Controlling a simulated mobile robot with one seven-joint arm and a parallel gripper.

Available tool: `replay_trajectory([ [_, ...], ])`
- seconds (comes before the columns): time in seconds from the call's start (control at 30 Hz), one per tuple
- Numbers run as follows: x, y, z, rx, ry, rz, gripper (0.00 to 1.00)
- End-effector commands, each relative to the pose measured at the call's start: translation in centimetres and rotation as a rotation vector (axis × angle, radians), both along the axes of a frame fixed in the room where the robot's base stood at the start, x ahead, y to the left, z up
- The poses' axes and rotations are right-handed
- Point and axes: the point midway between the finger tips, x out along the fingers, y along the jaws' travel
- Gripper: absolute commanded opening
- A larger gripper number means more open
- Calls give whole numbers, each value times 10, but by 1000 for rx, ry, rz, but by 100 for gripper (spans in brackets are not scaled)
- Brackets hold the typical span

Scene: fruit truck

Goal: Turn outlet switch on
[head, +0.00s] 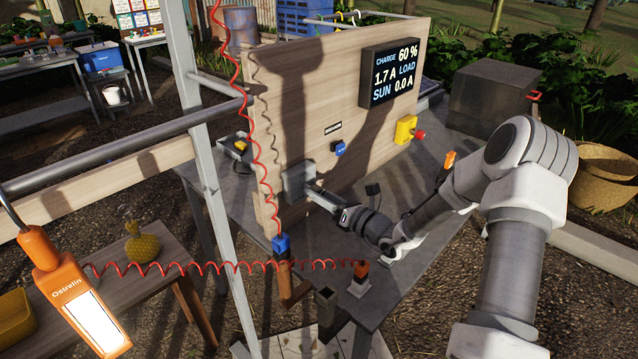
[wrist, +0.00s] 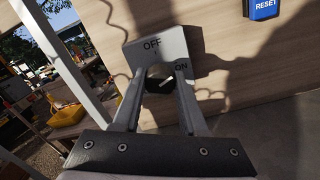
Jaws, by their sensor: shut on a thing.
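The outlet switch is a grey box (head: 296,181) on the wooden panel, low toward its left side. In the wrist view, the switch box (wrist: 160,47) bears the labels OFF at top and ON at right. A dark knob (wrist: 158,86) with a white pointer mark sits below the labels. The mark slants up and right, roughly toward ON. My gripper (wrist: 160,80) is shut on the knob, one finger on each side. In the head view, my gripper (head: 312,190) reaches the box from the right; the knob is hidden there.
A display (head: 392,72) reads charge 60 %, load 1.7 A, sun 0.0 A. A blue RESET button (wrist: 265,8) is right of the switch. A yellow box with a red button (head: 407,130) is farther right. Coiled red cables (head: 262,150) hang at the left.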

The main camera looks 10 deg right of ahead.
Motion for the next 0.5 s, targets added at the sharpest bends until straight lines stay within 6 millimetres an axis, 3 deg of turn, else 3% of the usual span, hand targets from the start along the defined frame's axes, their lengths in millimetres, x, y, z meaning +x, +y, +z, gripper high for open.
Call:
replay_trajectory([
  [0.5,-1,0,1,270,198,0,0],
])
